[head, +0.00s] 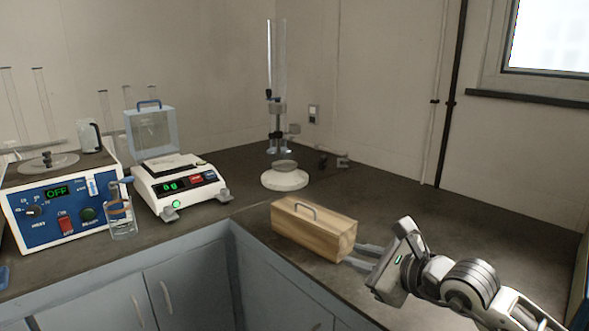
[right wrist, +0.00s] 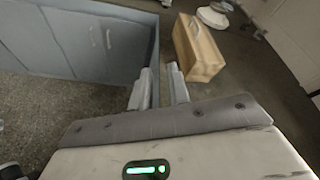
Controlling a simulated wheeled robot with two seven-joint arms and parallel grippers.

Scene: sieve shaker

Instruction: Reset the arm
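My right gripper (head: 353,254) is at the lower right of the head view, its fingers pointing left toward the near right end of a wooden box (head: 302,232) with a grey handle on top. In the right wrist view the gripper (right wrist: 160,72) has its two fingers apart with nothing between them, so it is open and empty. The wooden box (right wrist: 198,52) stands beyond and right of the fingertips there, not held. My left gripper is not in view.
The dark countertop (head: 420,215) is clear behind my right arm. A column stand with a white base (head: 284,180) is behind the box. A white balance (head: 178,190), a glass beaker (head: 121,222) and a blue control unit (head: 60,215) stand at left. The counter's inner edge drops to grey cabinets (head: 190,280).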

